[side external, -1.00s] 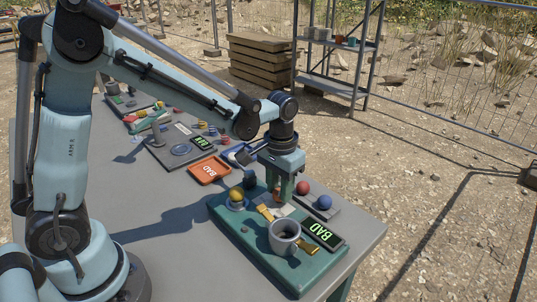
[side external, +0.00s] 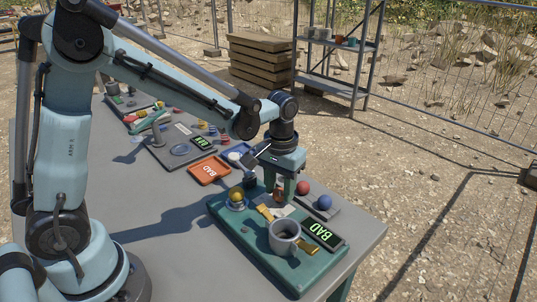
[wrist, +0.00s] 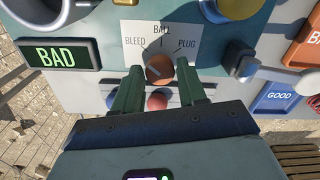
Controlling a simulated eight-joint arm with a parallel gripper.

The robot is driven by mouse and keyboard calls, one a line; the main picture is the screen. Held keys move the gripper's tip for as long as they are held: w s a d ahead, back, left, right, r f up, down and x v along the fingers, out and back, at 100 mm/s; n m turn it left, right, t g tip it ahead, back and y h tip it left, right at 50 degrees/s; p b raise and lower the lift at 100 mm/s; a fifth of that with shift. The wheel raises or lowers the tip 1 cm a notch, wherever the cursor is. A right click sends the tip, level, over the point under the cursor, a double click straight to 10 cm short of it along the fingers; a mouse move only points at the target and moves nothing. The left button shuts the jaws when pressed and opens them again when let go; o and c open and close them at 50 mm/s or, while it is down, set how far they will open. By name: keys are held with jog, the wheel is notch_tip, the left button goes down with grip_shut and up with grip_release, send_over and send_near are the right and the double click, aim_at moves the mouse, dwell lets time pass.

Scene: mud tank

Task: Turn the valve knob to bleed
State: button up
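The valve knob (wrist: 160,68) is a round orange-brown knob on a pale dial plate (wrist: 185,36) marked BLEED, BALL and PLUG, seen in the wrist view. Lines run from the knob toward the labels; I cannot tell where its pointer aims. My gripper (wrist: 159,88) is open, with one green finger on each side of the knob and a gap showing beside it. In the side view my gripper (side external: 283,190) points down over the teal board (side external: 255,250), and its fingers mostly hide the knob.
A grey cup (side external: 284,237) and a green-lit BAD display (side external: 322,235) stand at the board's near end. A red ball (side external: 303,187) and a blue ball (side external: 324,202) sit right of my fingers. A yellow ball (side external: 236,193) is on the left. An orange BAD tray (side external: 209,170) lies behind.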

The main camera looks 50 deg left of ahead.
jog(key=shift+o, duration=1.4)
notch_tip(320, 180, up, 12)
jog(key=m+t, duration=0.3)
jog(key=t, duration=0.4)
send_near(275, 192)
jog(key=s+a+r, duration=0.2)
jog(key=s+a, duration=0.1)
jog(key=shift+s+a+r, duration=0.15)
jog(key=shift+s+a, duration=0.05)
jog(key=shift+s, duration=0.15)
